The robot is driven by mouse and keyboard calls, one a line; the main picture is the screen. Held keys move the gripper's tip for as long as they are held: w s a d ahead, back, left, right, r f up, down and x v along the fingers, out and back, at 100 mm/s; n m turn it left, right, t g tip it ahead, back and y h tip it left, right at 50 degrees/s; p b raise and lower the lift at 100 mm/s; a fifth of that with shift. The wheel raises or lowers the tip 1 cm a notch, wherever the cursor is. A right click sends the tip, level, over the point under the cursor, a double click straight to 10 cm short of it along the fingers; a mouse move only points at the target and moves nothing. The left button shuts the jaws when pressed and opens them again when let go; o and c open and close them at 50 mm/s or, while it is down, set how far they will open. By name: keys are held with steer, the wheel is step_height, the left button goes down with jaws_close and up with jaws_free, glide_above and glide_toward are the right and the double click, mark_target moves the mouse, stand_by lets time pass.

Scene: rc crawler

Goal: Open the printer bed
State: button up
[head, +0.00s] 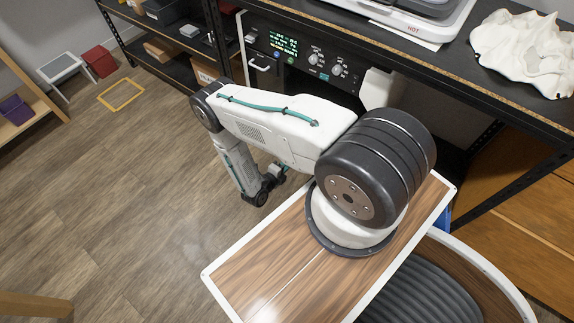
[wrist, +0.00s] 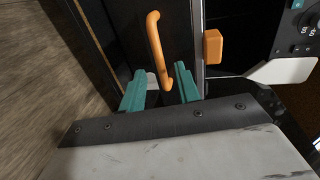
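An orange bar handle (wrist: 156,45) stands on a dark surface in the upper middle of the wrist view. My gripper (wrist: 160,78) has two teal fingers spread apart, with nothing held. The handle's lower end shows in the gap between the fingertips. I cannot tell whether it lies between them or beyond them. In the head view a black control panel (head: 297,52) with a lit display and knobs sits under the table top. I cannot tell which part is the printer bed. My gripper (head: 266,188) hangs low below the panel, partly hidden by the arm.
An orange block (wrist: 212,46) sits right of the handle. A white device marked HOT (head: 432,24) and a crumpled white piece (head: 525,50) lie on the table top (head: 470,75). A black shelf (head: 170,65) stands at the back left.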

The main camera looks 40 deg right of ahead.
steer(key=v, duration=0.6)
steer(key=shift+a, duration=0.3)
steer(key=shift+s, duration=0.1)
steer(key=s+r+m+g, duration=0.3)
steer(key=s+m, duration=0.2)
steer(key=m, duration=0.1)
steer(key=w+a+r+m+g+y, duration=0.1)
steer(key=a+r+m+g+y, duration=0.15)
steer(key=r+m, duration=0.75)
steer(key=w+a+r+m+g+y, duration=0.1)
steer(key=a+r+m+g+y, duration=0.3)
steer(key=r, duration=1.2)
steer(key=w+r+m+g+y, duration=0.1)
steer(key=r+m+g, duration=0.1)
steer(key=r+m, duration=0.85)
steer(key=s+a+r+m+t+y, duration=0.1)
steer(key=s+r, duration=0.4)
steer(key=r, duration=0.5)
steer(key=s+a+r+m+t+y, duration=0.2)
steer(key=s+r+m+t+y, duration=0.2)
steer(key=r, duration=0.6)
steer(key=s+a+r+m+t+y, duration=0.1)
steer(key=s+r+t, duration=0.4)
steer(key=r, duration=0.5)
steer(key=shift+s+a+m+y, duration=0.15)
steer(key=shift+s+m+y, duration=0.4)
steer(key=shift+m+y, duration=0.35)
